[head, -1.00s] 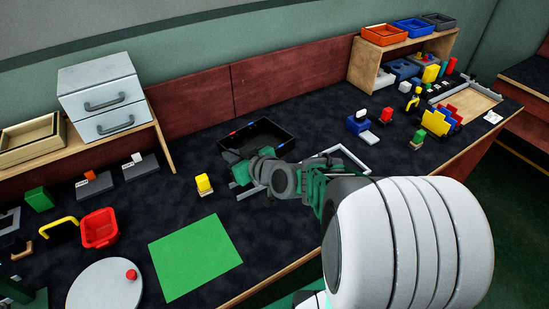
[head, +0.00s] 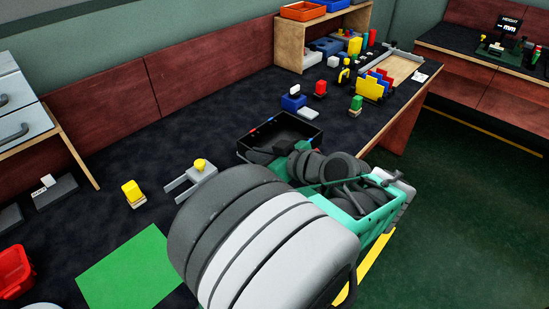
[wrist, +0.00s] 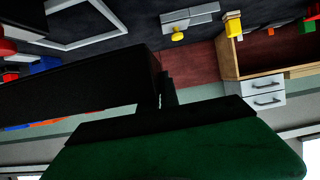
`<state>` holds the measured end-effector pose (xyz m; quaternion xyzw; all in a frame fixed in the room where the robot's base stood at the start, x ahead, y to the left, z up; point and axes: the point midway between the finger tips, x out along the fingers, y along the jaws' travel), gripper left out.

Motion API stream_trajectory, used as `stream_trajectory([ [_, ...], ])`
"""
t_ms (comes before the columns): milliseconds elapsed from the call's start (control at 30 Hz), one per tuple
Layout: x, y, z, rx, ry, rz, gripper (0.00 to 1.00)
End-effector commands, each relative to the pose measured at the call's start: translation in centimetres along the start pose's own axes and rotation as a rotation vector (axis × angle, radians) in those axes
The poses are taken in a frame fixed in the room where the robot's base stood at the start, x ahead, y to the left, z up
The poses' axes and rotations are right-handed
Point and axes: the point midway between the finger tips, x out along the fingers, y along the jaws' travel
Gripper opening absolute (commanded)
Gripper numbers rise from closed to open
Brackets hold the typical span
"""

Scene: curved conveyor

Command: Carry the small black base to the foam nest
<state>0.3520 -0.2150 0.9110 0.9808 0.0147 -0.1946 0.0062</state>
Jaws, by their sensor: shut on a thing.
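The tray appears raised off the table. It is the only black base-like piece I can pick out clearly. I cannot tell which thing is the foam nest. A white square frame (wrist: 75,42) lies on the table in the wrist view.
A grey fork-shaped piece with a yellow knob (head: 198,168), a yellow block (head: 133,193) and a green mat (head: 132,270) lie left. A blue block (head: 292,100), stepped coloured blocks (head: 374,87) and a wooden shelf (head: 290,48) stand farther back.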

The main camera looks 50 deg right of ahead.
Motion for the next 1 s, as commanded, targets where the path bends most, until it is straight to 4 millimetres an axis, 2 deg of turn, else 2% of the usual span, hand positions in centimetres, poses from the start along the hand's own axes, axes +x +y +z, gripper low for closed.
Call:
stream_trajectory([
  [333, 7.3, 5.9, 1.3, 0.002, -0.001, -0.006, 0.0],
  [500, 10.3, 7.9, 3.6, 0.003, 0.0, -0.002, 0.0],
  [833, 13.0, 9.5, 5.5, 0.001, 0.0, 0.0, 0.0],
  [1000, 13.9, 9.5, 8.1, 0.004, 0.0, 0.001, 0.0],
])
